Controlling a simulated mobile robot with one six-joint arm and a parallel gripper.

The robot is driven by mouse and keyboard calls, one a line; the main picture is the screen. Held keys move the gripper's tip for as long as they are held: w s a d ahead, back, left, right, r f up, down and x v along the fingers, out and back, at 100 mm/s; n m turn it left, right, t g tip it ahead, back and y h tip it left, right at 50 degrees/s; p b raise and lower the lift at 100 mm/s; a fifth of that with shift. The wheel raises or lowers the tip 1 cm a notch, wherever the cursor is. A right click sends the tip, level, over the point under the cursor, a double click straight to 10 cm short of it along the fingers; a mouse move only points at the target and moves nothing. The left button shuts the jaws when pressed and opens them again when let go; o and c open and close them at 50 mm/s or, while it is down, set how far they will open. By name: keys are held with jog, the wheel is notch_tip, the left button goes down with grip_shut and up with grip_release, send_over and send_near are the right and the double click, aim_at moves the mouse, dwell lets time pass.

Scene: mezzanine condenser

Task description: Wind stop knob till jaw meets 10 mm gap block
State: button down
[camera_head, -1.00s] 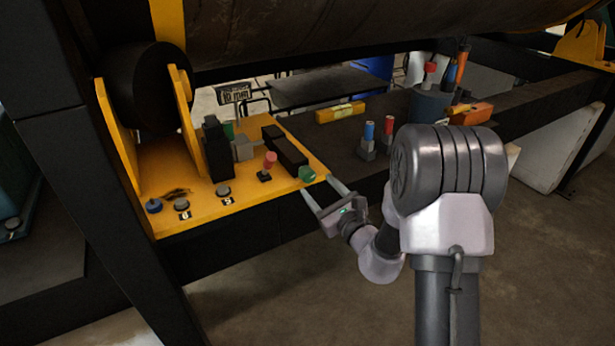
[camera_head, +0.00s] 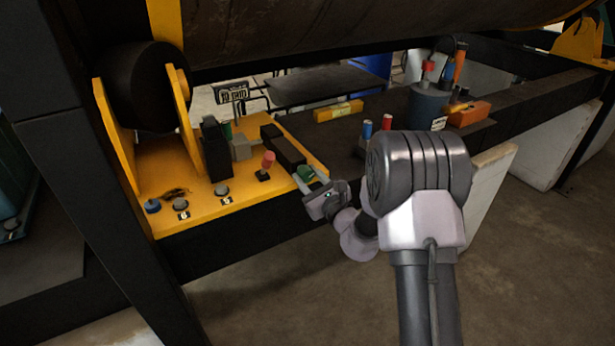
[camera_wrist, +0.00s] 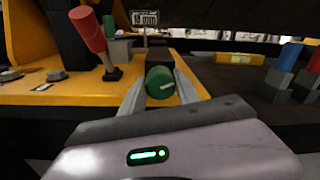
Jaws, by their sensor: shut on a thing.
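The green stop knob (camera_wrist: 160,85) carries a pale mark on its face and sits at the front right end of the yellow plate; it also shows in the head view (camera_head: 306,173). My gripper (camera_head: 307,178) reaches it from the front right, and in the wrist view its two fingers (camera_wrist: 160,92) are shut on the knob, one on each side. Behind the knob a black slide housing (camera_head: 285,150) runs back along the plate. A grey block (camera_head: 241,147) stands beside a black upright (camera_head: 216,155), with a green piece behind. The contact between jaw and gap block is too small to tell.
A red-handled lever (camera_head: 267,163) stands left of the knob. Knobs numbered 5 and 6 (camera_head: 222,188) lie further left. A "10 mm" sign (camera_wrist: 145,17) stands behind. Floor at front right is clear.

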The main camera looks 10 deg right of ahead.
jog(key=shift+m, duration=0.3)
jog(key=m+p, duration=0.2)
jog(key=m, duration=0.1)
jog(key=shift+r, duration=0.1)
jog(key=shift+m+p, duration=0.65)
jog(key=shift+m, duration=0.65)
jog(key=c, duration=0.9)
grip_release()
